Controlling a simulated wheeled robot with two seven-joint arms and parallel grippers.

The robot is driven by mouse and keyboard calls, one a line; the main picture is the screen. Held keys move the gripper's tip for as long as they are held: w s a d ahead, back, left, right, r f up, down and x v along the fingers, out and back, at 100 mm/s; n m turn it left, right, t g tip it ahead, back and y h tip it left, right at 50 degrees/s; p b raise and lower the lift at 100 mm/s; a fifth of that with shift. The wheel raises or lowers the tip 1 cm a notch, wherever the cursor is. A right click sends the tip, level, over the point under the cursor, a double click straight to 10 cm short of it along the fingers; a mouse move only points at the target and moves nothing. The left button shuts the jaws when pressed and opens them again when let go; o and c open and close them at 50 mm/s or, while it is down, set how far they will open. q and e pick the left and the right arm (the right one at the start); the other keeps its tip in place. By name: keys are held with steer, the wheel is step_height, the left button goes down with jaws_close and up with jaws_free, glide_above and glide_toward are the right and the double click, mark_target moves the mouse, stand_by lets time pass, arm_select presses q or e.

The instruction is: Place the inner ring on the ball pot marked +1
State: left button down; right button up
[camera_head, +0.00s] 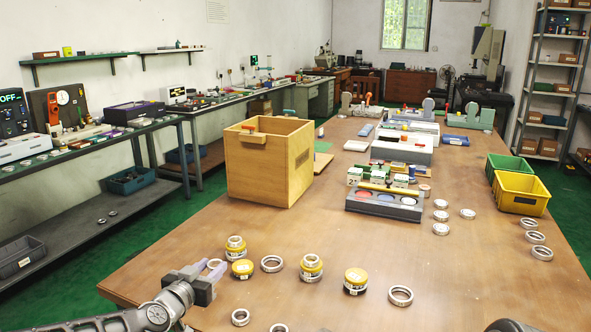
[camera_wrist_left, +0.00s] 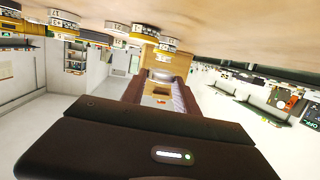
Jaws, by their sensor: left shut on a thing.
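My left gripper (camera_head: 208,278) is low over the front left of the table, shut on a small pale metal inner ring (camera_head: 216,264). The ring is partly hidden by the fingers; it shows between them in the left wrist view (camera_wrist_left: 162,75). Just right of the gripper stands a yellow-topped ball pot (camera_head: 242,269). Another yellow-topped pot (camera_head: 356,281) stands farther right. Two more pots, one behind (camera_head: 236,247) and one in the middle (camera_head: 311,267), each carry a ring on top. I cannot read which pot is marked +1. My right gripper is not seen.
A grey tray (camera_head: 384,205) and a yellow bin (camera_head: 520,194) are farther right. The table's front right is mostly clear.

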arm_select(q)
steer(key=s+f+n+y+p, duration=0.2)
steer(key=s+f, duration=0.1)
steer(key=shift+s+d+f+y, duration=0.1)
steer(key=shift+s+f+y, duration=0.1)
steer(key=shift+y, duration=0.2)
steer(key=s+p, duration=0.1)
steer(key=s+n+y+p, duration=0.1)
steer(key=s, duration=0.1)
steer(key=s+a+y+p, duration=0.1)
steer(key=shift+s+t, duration=0.25)
steer(key=shift+t, duration=0.05)
steer(key=shift+s+d+r+h+p, duration=0.15)
steer(key=shift+s+d+r+p, duration=0.15)
steer(key=shift+s+r+p, duration=0.25)
steer(key=shift+s+d+r+h+p, duration=0.15)
steer(key=shift+s+d+r+p, duration=0.1)
steer(key=shift+s+r+p, duration=0.25)
steer(key=shift+w+d+r+h, duration=0.15)
steer(key=shift+d+r, duration=0.2)
steer(key=shift+d, duration=0.15)
steer(key=shift+w+d+r+h, duration=0.1)
steer(key=shift+d+r+h, duration=0.05)
steer(key=shift+d+r, duration=0.3)
steer(key=shift+f, duration=0.1)
